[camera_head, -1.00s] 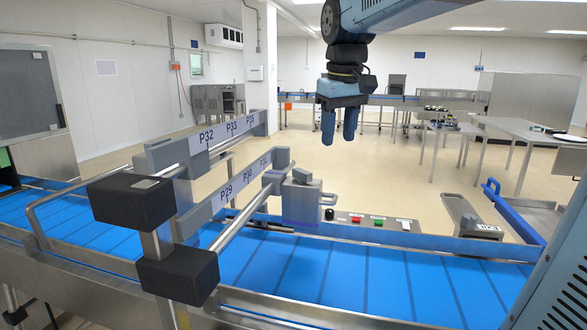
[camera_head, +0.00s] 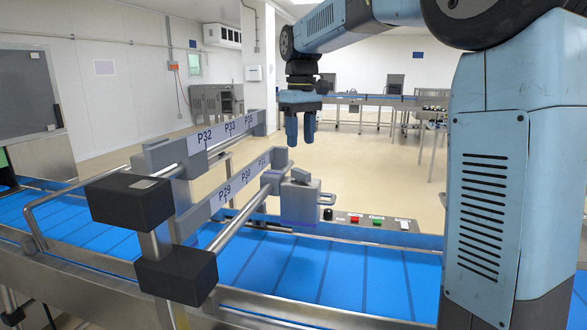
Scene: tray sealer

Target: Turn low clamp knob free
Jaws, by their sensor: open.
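My gripper (camera_head: 300,128) hangs with its two blue fingers pointing down and a narrow gap between them, open and empty. In the picture it is above the grey block (camera_head: 299,207), which has a small handle-like part on top and a ring at its right side. The gripper is apart from it. Two dark clamp blocks stand one above the other on a steel post: the upper block (camera_head: 130,200) and the low block (camera_head: 177,274). I cannot tell for sure which part is the low clamp knob.
Two labelled guide rails, the upper rail (camera_head: 222,135) and lower rail (camera_head: 238,188), run above the blue conveyor belt (camera_head: 290,274). A button panel (camera_head: 375,220) stands on the belt's far side. My arm hides the right part of the view.

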